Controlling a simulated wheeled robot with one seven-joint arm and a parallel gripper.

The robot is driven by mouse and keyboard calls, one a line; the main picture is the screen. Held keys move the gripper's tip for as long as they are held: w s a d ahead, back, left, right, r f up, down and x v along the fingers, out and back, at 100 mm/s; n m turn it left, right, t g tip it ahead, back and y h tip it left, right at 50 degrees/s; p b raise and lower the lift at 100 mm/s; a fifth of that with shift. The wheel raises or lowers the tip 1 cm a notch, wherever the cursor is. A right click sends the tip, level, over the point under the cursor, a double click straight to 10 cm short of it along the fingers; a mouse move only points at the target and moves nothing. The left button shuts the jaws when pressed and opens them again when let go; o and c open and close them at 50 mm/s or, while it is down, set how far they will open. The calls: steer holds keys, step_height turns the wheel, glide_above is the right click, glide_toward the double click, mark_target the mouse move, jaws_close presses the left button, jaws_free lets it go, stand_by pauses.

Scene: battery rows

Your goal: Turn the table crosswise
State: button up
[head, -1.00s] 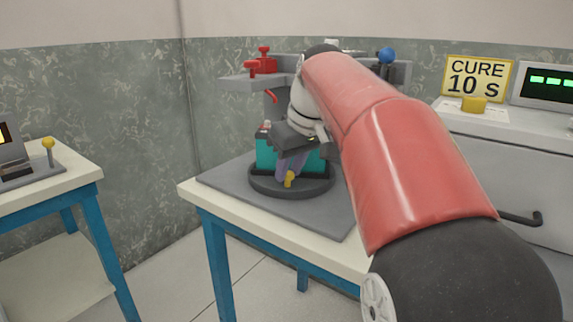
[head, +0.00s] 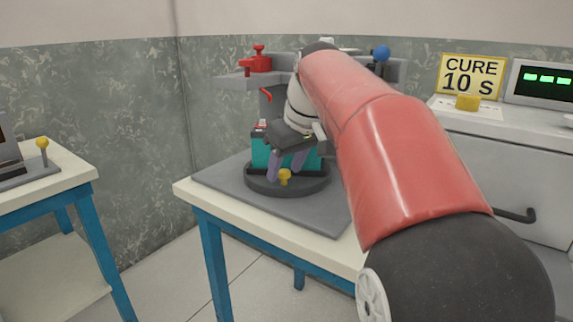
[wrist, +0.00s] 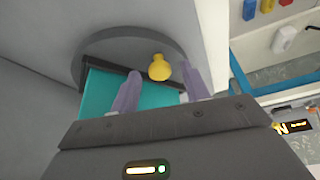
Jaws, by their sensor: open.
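The round dark turntable (head: 262,188) sits on a grey plate on the middle bench. A yellow knob (head: 285,176) stands at its front edge, and a teal block with a dark base (head: 262,153) stands on it behind the knob. My gripper (head: 287,166) is open, pointing down in front of the teal block. In the wrist view the two purple-grey fingers (wrist: 160,90) lie on either side of the knob (wrist: 159,68), with a gap to each. The teal block (wrist: 140,92) shows partly behind the fingers; the gripper body hides the rest.
A fixture with a red clamp (head: 258,60) and a blue ball knob (head: 381,53) stands behind the turntable. At right is a white machine with a "CURE 10 S" sign (head: 472,77). Another bench (head: 60,170) with a yellow-topped lever stands at left.

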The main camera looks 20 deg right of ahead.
steer(key=shift+r, duration=0.1)
steer(key=shift+s+r, duration=0.1)
steer(key=shift+r, duration=0.2)
steer(key=s+d, duration=0.1)
steer(key=s, duration=0.3)
steer(key=s+d+b, duration=0.1)
steer(key=s, duration=0.2)
steer(key=s+d, duration=0.1)
steer(key=s, duration=0.3)
steer(key=shift+s+d+r, duration=0.15)
steer(key=shift+s+d, duration=0.2)
